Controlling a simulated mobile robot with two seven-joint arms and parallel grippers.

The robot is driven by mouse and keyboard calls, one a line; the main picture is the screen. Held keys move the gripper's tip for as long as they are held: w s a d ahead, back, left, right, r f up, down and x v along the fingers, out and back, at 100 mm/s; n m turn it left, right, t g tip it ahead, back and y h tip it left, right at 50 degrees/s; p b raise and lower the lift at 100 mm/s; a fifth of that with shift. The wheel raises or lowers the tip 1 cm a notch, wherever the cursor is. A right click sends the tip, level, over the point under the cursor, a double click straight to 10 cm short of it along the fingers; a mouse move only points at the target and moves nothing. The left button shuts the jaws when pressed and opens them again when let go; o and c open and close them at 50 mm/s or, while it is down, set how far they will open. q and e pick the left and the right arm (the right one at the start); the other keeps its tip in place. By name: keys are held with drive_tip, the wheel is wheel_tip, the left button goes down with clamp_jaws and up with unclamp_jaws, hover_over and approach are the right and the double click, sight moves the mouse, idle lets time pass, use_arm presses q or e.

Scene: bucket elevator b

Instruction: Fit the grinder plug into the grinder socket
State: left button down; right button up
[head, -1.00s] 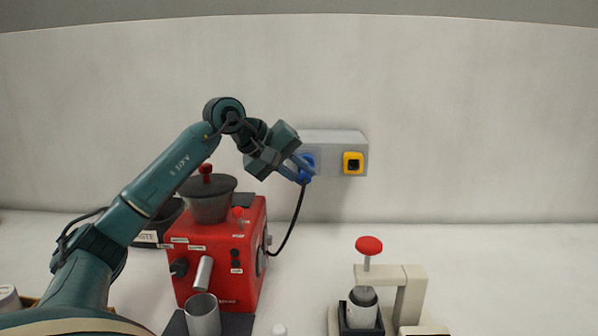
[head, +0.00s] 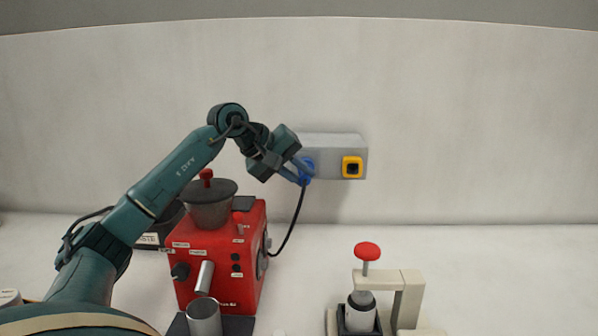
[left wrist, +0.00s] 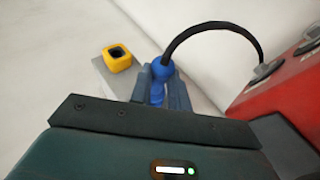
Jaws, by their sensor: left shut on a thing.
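My left gripper (head: 302,171) is shut on the blue grinder plug (head: 305,179) in front of the grey wall box. In the left wrist view the plug (left wrist: 161,70) sits between the two fingers, with a black cable arching from it to the red grinder (left wrist: 281,91). The blue grinder socket (head: 309,163) is on the left part of the box, mostly hidden behind plug and fingers. The plug is at or very close to the socket; I cannot tell whether it is seated. My right gripper is not in view.
The grey box (head: 333,147) also carries a yellow socket (head: 352,167) to the right. The red grinder (head: 218,255) stands below my left arm, with a metal cup (head: 204,318) in front. A press with a red knob (head: 367,251) stands front right. The right counter is clear.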

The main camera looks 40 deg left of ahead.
use_arm(q)
drive_tip(key=shift+w+a+r+p, duration=0.1)
drive_tip(key=shift+w+a+p, duration=0.4)
drive_tip(key=shift+p, duration=0.2)
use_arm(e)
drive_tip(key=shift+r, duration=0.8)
use_arm(q)
drive_tip(key=c, duration=1.3)
unclamp_jaws()
drive_tip(key=shift+w, duration=0.1)
drive_tip(key=shift+o, duration=0.2)
drive_tip(key=b+v, duration=0.2)
drive_tip(key=v, duration=1.1)
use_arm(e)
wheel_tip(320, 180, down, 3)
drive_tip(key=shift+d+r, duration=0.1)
